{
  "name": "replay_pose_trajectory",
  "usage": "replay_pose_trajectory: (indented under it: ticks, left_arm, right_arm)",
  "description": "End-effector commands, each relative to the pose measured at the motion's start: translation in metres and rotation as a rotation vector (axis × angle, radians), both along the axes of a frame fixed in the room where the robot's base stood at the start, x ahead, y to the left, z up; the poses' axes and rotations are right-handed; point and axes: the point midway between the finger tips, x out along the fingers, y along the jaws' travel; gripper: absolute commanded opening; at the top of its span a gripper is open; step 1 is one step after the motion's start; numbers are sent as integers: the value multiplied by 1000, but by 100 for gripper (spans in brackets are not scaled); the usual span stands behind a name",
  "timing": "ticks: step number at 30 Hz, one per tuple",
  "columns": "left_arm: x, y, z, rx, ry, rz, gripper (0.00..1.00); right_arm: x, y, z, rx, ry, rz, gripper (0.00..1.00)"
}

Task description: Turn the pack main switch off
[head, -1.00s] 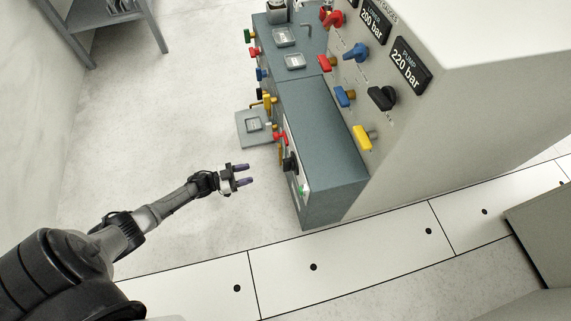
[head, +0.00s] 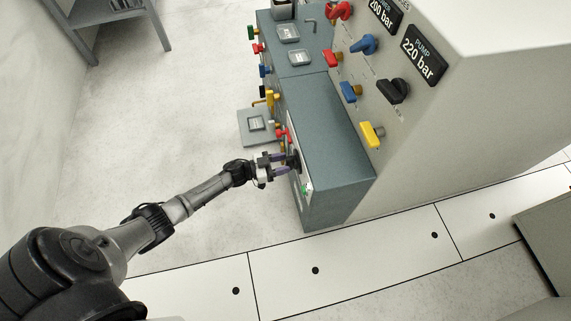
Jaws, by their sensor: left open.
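A black knob (head: 296,160), which looks like the pack main switch, sits on the light front panel of the low blue-grey cabinet (head: 325,130). I cannot read any label on it, nor its turn position. My left gripper (head: 283,165) is open, with its two purple-tipped fingers pointing at the knob from the left. The fingertips are very close to the knob and partly overlap it in the head view. I cannot tell whether they touch it. My right gripper is out of view.
A green light (head: 306,190) shows below the knob. Red, yellow, blue and green valve handles line the cabinet's left side. A tall pale panel (head: 450,110) with coloured handles and pressure displays stands at right. The floor (head: 150,130) at left is clear.

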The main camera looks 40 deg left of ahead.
Motion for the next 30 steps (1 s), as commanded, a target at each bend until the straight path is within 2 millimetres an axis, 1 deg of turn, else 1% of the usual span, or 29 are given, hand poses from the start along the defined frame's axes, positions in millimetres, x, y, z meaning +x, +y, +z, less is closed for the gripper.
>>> replay_pose_trajectory:
  ticks: [1, 6, 16, 30]
  left_arm:
    - [4, -3, -1, -1, -1, -1, 45]
    - [10, -7, 0, -1, -1, -1, 45]
    - [11, -8, 0, 0, 0, 0, 45]
    - [11, -8, 0, 0, 0, 0, 0]
  right_arm:
    - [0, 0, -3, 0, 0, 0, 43]
    - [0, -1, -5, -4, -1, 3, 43]
    - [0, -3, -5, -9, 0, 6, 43]
    - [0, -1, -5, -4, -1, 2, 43]
